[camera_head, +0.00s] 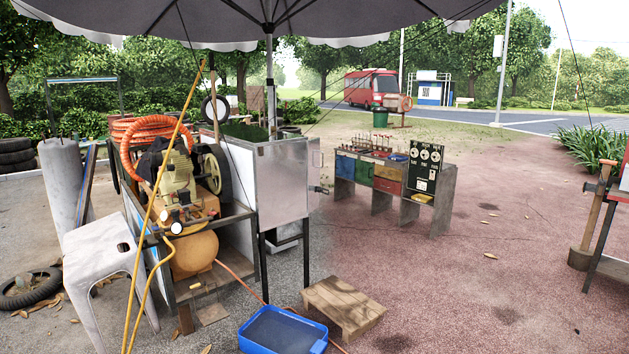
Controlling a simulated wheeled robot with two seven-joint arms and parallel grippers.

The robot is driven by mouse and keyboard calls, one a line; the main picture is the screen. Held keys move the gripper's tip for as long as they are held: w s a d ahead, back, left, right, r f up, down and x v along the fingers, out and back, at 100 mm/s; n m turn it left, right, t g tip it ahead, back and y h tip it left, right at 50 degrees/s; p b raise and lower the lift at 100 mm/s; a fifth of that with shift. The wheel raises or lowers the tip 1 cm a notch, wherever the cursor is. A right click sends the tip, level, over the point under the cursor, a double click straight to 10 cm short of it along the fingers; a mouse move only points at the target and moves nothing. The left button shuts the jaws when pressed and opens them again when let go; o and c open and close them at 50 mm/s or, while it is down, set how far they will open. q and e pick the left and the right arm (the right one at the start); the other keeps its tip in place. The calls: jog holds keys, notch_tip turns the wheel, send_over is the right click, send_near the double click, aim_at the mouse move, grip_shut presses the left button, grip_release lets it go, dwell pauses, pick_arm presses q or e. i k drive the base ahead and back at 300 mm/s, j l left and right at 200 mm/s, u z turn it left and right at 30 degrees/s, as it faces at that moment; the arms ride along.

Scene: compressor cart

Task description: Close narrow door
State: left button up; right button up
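A silvery metal cabinet (282,188) stands on dark legs at the right end of the compressor cart. A narrow grey door panel (314,165) shows at the cabinet's right edge and sticks out past its corner. A small latch or handle (319,190) shows low on this panel. The panel looks swung out from the cabinet, but I cannot tell its exact angle. The cabinet's opening is hidden from this side. Neither of my grippers is in view.
The cart holds a compressor with an orange tank (195,254). A blue tub (283,332) and a wooden pallet step (344,307) lie on the ground in front of the cabinet. A white stool (100,262) stands left. A tool bench (390,183) stands behind right; reddish ground right is mostly clear.

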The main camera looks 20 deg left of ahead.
aim_at(313, 151)
jog(key=i+j+u, duration=0.15)
jog(key=i, duration=0.3)
jog(key=i+j+u, duration=0.2)
jog(key=i, duration=0.3)
jog(key=i+z, duration=0.25)
jog(key=i, duration=0.2)
jog(key=i+z, duration=0.2)
jog(key=i, duration=0.3)
jog(key=i+j+z, duration=0.1)
jog(key=i+z, duration=0.15)
jog(key=i, duration=0.2)
jog(key=i+j+z, duration=0.2)
jog(key=i, duration=0.3)
jog(key=i+l+z, duration=0.1)
jog(key=i+z, duration=0.15)
jog(key=i, duration=1.95)
jog(key=i+j+u, duration=0.15)
jog(key=i+u, duration=0.7)
jog(key=i+l+u, duration=0.1)
jog(key=i+u, duration=0.35)
jog(key=i+l+u, duration=0.25)
jog(key=u, duration=0.2)
jog(key=i+l, duration=0.05)
jog(key=i, duration=0.05)
